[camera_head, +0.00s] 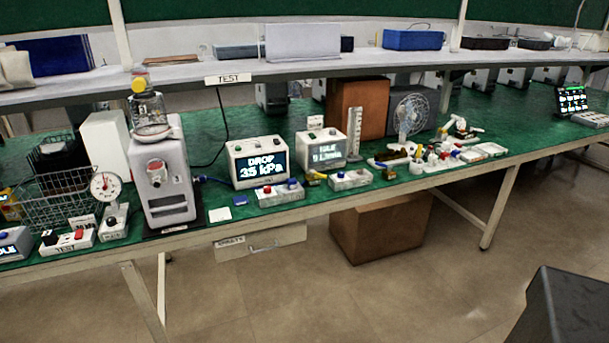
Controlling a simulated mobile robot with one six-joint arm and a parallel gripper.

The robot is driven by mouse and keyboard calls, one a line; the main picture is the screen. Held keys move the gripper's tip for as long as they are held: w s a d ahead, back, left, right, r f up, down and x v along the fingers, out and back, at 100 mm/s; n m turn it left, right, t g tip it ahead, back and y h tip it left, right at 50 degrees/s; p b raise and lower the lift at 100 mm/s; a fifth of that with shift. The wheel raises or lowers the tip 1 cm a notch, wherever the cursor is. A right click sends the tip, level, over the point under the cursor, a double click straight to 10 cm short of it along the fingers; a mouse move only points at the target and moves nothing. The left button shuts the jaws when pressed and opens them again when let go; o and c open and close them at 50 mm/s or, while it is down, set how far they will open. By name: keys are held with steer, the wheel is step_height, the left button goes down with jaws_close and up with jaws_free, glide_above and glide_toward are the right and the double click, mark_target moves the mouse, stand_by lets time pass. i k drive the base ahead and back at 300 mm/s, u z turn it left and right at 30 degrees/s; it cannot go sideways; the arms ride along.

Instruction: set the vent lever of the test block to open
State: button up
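A low white block (281,194) with a red and a blue knob sits on the green bench mat, in front of a display reading DROP 35 kPa (257,162). To its right is a similar white block (350,180) with a small red part on top. A small yellow part (314,176) lies between them. I cannot tell which block is the test block, and the vent lever and its position are too small to make out. My gripper is not in view.
A white pump unit (160,180) with a glass jar stands left of the display. A dial gauge (106,186), a wire basket (60,205) and a TEST-labelled switch box (68,242) are further left. A shelf (390,62) overhangs the bench. A cardboard box (382,228) lies below.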

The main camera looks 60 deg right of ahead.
mark_target(312, 173)
steer(key=u, duration=0.65)
steer(key=k, duration=1.6)
steer(key=z, duration=0.95)
steer(key=i, duration=1)
steer(key=u, duration=0.15)
